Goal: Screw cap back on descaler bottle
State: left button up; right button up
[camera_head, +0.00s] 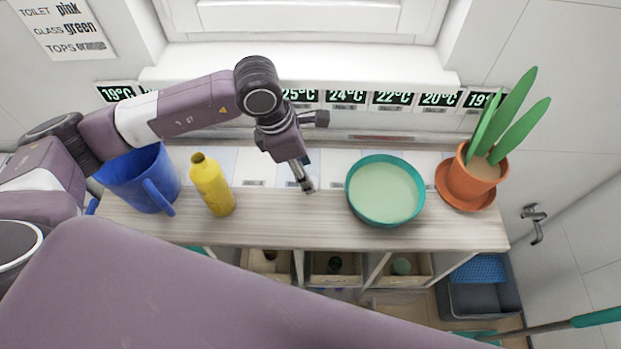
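The yellow bottle (213,188) stands upright on the wooden counter, just right of the blue jug. Its neck ends in a small dark top, too small to tell whether it is an open mouth or a cap. No separate cap can be made out. My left gripper (304,182) points down over the counter, right of the bottle and left of the teal bowl, apart from both. Its fingertips look close together, but I cannot tell whether they are shut or hold something small. My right gripper is not in view.
A blue jug (146,180) stands at the counter's left. A teal bowl (385,214) with pale green contents and an orange plant pot (474,178) are at the right. The counter (275,225) is clear between bottle and bowl. Open compartments with boxes (334,267) lie below.

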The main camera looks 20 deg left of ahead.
pick_arm(q)
jog(key=shift+x, duration=1.5)
jog(key=shift+s, duration=0.15)
jog(key=c, duration=0.8)
